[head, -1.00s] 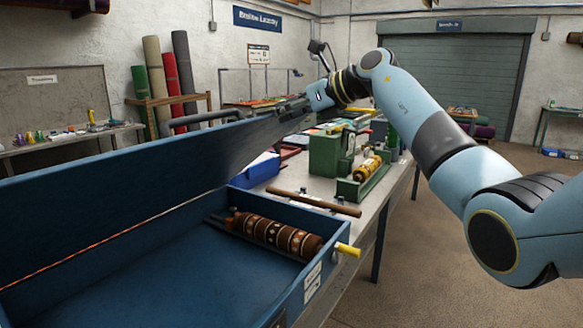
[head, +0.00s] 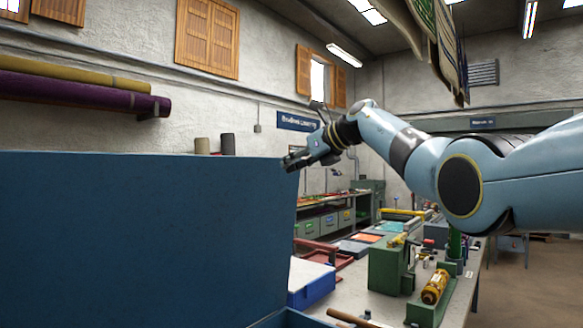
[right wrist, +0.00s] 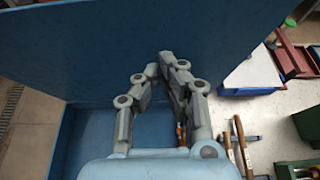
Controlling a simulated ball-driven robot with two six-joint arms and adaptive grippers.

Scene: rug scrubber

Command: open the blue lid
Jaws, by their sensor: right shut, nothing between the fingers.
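The blue lid (head: 140,240) stands raised, close to upright, and fills the left of the head view. In the right wrist view the lid (right wrist: 90,50) spans the back, behind my fingers. My right gripper (head: 290,163) is at the lid's upper right corner; its fingers (right wrist: 172,65) are shut with nothing between them. They appear against or very near the lid's inner face; exact contact is unclear. The blue box (right wrist: 95,130) shows below the lid in the wrist view; its inside is mostly hidden in the head view. My left gripper is not in view.
A workbench to the right of the box holds a blue-and-white container (head: 312,283), a green machine (head: 390,265) and a yellow roller (head: 435,287) in a green stand. Brown wooden handles (right wrist: 240,140) lie beside the box. Rugs hang overhead at upper right.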

